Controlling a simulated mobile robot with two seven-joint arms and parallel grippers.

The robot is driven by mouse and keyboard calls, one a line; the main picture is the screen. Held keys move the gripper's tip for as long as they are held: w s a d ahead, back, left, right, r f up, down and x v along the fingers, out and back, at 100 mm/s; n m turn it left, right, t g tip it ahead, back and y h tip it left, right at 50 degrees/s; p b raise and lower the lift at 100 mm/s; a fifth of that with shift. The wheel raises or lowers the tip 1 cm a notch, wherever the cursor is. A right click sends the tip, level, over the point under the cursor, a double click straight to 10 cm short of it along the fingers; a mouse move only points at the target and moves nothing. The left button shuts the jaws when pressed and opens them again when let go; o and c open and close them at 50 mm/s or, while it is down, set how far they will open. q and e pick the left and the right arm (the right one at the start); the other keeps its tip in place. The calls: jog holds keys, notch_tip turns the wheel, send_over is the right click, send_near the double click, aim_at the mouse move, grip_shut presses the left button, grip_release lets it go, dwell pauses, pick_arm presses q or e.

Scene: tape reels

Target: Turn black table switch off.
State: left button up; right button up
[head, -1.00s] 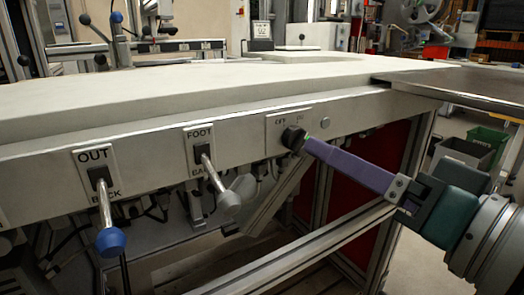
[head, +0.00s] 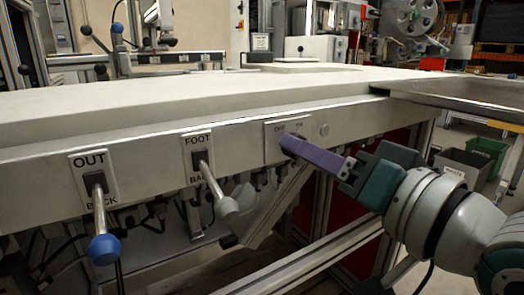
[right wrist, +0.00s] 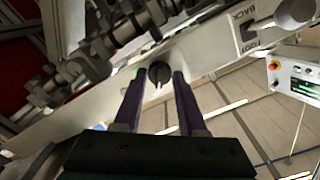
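The black table switch is a round knob (right wrist: 159,73) with a raised grip bar. In the right wrist view it sits between the tips of my two purple fingers, with a narrow gap on each side. In the head view its small marked plate (head: 271,142) is on the front rail of the table, and the fingers hide the knob. My right gripper (head: 285,143) comes in from the right with its tips at the plate. It also shows in the right wrist view (right wrist: 159,76), open around the knob. My left gripper is not in view.
Two levers stick out left of the switch: one with a blue knob (head: 104,249) on the OUT plate, one with a grey knob (head: 228,210) on the FOOT plate. The white tabletop (head: 180,105) lies above.

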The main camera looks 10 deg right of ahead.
grip_shut()
jog(key=shift+r, duration=0.1)
jog(key=n+p, duration=0.7)
jog(key=n, duration=0.7)
dwell(0.5)
dwell(0.5)
